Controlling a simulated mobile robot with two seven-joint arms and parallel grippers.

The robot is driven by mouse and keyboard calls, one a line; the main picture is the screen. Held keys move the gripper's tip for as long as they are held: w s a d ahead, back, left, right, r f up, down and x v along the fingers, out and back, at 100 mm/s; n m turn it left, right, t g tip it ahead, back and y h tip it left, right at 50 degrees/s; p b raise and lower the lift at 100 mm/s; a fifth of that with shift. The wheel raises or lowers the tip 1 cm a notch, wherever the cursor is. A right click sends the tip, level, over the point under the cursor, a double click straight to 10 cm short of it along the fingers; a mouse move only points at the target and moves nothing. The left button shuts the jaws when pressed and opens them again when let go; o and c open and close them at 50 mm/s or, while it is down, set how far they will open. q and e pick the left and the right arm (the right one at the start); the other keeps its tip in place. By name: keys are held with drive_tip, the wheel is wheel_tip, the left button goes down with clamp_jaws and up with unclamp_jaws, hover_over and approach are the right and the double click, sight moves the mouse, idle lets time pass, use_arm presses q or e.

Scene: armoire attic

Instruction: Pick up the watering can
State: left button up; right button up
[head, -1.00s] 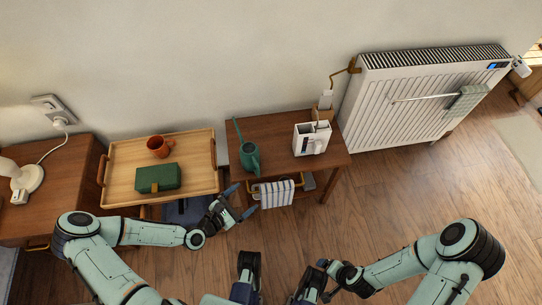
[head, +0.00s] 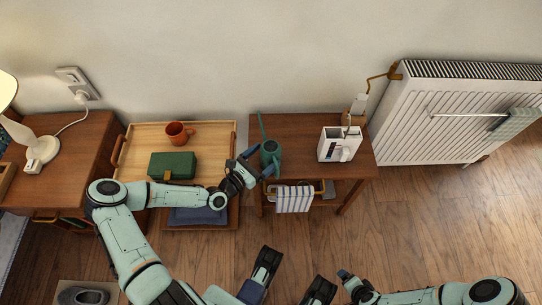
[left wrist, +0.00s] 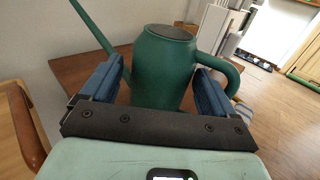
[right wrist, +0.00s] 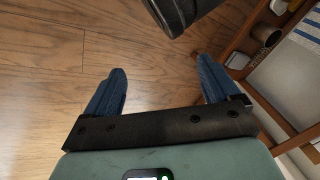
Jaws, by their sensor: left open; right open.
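The green watering can (head: 271,156) stands upright on the small wooden side table (head: 300,135), near its left edge. In the left wrist view the can (left wrist: 163,68) shows its body, with the spout rising to the upper left and the handle at the right. My left gripper (head: 258,163) is open at the can, and its blue fingers (left wrist: 160,85) lie on either side of the body. I cannot tell whether they touch it. My right gripper (right wrist: 163,90) is open and empty above the wooden floor.
A white holder (head: 338,145) stands on the table's right part. A striped towel (head: 293,198) hangs at its front. To the left, a wooden tray (head: 215,137) carries an orange mug (head: 178,134) and a green box (head: 172,166). A white radiator (head: 450,120) stands at right.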

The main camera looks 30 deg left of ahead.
sight(274, 150)
use_arm(q)
drive_tip(key=x, duration=0.2)
drive_tip(key=b+x, duration=0.1)
drive_tip(key=x, duration=0.1)
drive_tip(key=shift+d+f, duration=0.15)
drive_tip(key=shift+f, duration=0.1)
drive_tip(key=shift+w+d, duration=0.1)
drive_tip(key=shift+w, duration=0.3)
drive_tip(key=shift+r, duration=0.1)
use_arm(e)
drive_tip(key=shift+s+d+f, duration=0.2)
drive_tip(key=shift+s+f, duration=0.65)
drive_tip(key=shift+f, duration=0.15)
use_arm(q)
drive_tip(key=c, duration=0.9)
drive_tip(key=shift+r, duration=0.1)
drive_tip(key=shift+c, duration=0.3)
